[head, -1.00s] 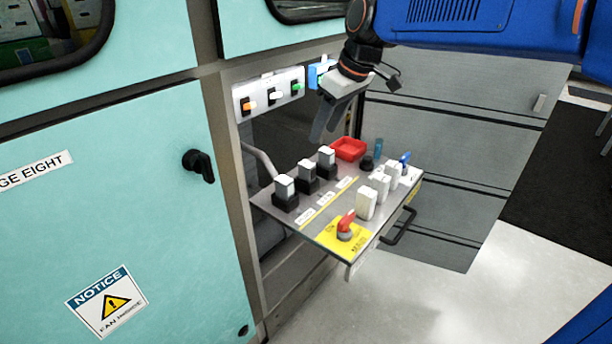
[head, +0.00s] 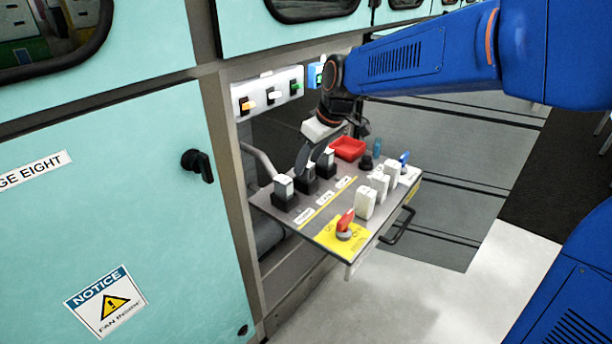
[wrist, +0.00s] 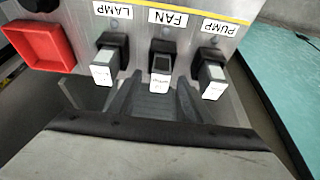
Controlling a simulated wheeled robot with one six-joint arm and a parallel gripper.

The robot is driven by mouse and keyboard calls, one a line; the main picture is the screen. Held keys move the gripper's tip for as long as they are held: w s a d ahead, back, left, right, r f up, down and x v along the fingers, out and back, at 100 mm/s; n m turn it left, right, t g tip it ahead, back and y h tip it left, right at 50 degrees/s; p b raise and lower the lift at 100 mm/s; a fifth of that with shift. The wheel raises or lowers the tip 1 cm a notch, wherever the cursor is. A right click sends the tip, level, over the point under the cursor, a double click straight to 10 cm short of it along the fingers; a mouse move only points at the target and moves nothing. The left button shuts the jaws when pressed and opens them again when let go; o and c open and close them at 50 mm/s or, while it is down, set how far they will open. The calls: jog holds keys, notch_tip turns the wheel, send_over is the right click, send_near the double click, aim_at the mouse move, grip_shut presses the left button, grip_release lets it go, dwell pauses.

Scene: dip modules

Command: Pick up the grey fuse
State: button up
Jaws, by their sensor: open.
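Three blocky fuses with pale labelled faces stand in black holders on the pull-out panel (head: 325,238). They are at LAMP (wrist: 102,70), FAN (wrist: 161,72) and PUMP (wrist: 212,75). The FAN fuse has a dark grey top; the other two look whiter. I cannot tell surely which is the grey fuse. My gripper (head: 305,166) is open and lowered over the middle holder. In the wrist view, the fingers (wrist: 156,92) lie either side of the FAN fuse's near end, without a visible grip. In the head view the fingers partly hide the FAN fuse.
A red tray (head: 348,148) sits beside the LAMP holder. Several white blocks (head: 366,203) stand along the panel's right side, with a red rotary switch (head: 345,222) on a yellow plate. The switch strip (head: 270,94) is on the wall behind. Open floor lies to the right.

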jog(key=shift+x, duration=1.35)
grip_shut()
